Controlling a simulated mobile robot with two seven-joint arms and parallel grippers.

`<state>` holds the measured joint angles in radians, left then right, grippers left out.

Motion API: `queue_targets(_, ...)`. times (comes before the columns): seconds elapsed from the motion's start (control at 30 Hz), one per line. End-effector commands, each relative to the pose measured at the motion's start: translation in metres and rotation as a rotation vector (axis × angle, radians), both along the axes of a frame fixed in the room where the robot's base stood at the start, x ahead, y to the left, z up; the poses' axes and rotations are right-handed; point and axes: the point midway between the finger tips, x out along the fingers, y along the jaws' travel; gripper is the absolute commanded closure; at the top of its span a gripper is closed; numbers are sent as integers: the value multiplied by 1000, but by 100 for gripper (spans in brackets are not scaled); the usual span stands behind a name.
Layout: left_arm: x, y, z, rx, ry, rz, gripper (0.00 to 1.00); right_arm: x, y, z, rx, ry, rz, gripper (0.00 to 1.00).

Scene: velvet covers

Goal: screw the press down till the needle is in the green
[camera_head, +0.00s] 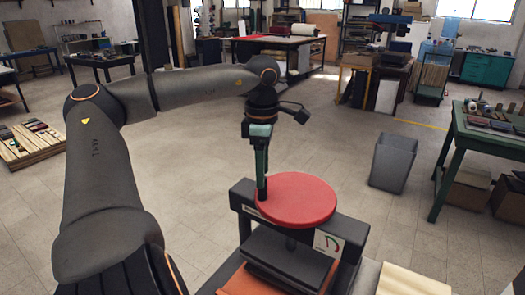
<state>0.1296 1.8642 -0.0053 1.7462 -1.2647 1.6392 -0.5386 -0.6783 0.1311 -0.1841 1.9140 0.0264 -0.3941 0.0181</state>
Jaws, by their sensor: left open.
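The press (242,195) is a dark frame with a round red handwheel (300,200) on top. A screw (291,243) runs below the wheel to dark plates (285,258). A small white gauge (328,242) with a coloured arc faces me at the right front of the frame; its needle is too small to read. My left gripper (262,192) points down at the wheel's left edge, open, seen side-on. I cannot tell if its fingers touch the rim. My right gripper is not in view.
A grey bin (392,162) stands on the floor to the right. A green table (490,140) is at the far right. The floor behind the press is clear.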

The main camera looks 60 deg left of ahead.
Motion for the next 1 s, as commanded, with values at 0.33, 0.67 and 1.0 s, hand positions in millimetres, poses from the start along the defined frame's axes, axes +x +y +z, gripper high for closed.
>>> queue_targets(0.33,0,0,73,3,-3,3,41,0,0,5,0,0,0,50)
queue_targets(0.67,0,0,90,1,-1,0,41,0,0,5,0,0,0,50)
queue_targets(1.0,0,0,90,0,-1,0,41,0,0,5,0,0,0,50)
